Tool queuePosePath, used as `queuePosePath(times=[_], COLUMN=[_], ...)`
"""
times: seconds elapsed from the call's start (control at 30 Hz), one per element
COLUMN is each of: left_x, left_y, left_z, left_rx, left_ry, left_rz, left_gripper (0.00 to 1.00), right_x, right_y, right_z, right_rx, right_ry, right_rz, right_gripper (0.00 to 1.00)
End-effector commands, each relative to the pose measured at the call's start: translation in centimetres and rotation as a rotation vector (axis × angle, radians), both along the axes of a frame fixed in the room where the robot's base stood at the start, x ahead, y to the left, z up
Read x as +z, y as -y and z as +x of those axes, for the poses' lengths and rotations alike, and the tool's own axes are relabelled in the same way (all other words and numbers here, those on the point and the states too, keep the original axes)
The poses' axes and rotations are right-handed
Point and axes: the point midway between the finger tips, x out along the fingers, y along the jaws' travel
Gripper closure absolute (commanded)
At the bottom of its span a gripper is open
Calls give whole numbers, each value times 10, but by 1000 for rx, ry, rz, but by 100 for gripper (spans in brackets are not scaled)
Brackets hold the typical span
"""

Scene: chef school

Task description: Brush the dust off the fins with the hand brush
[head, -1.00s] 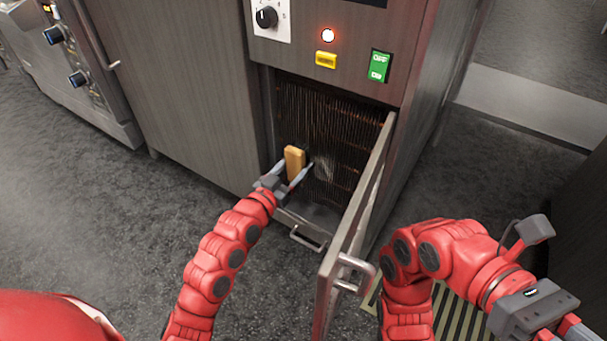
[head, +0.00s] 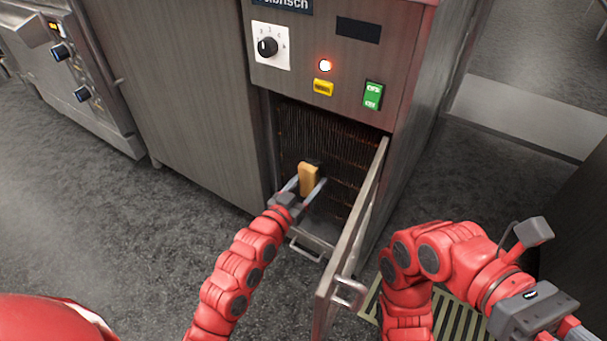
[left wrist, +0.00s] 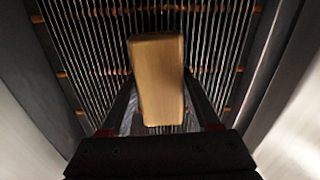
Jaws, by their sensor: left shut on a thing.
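The fins (head: 345,150) are thin upright strips inside the open lower bay of the metal cabinet. They fill the background of the left wrist view (left wrist: 100,50), with copper-coloured bits between them. My left gripper (head: 305,190) is shut on the hand brush (head: 308,179), a tan wooden block, inside the bay's opening. In the left wrist view the brush (left wrist: 158,80) stands between the fingers in front of the fins. Its bristles are hidden, so I cannot tell whether they touch. My right gripper (head: 572,330) is at the lower right, its fingertips partly cut off by the frame.
The open door (head: 352,235) with its handle (head: 347,292) stands close to the right of my left arm. A slatted floor grate (head: 455,322) lies by my right arm.

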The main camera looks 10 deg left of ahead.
Motion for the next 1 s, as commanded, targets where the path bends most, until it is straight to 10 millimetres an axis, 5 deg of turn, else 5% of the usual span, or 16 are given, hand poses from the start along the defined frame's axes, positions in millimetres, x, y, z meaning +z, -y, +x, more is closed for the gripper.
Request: queuePosePath(times=[1.0], left_x=[4], left_y=[71], left_z=[-27], left_rx=[-4], left_ry=[3], left_rz=[-4], left_gripper=[82], right_x=[53], right_y=[0], right_z=[0], right_rx=[0], right_ry=[0], right_rz=[0], right_gripper=[73])
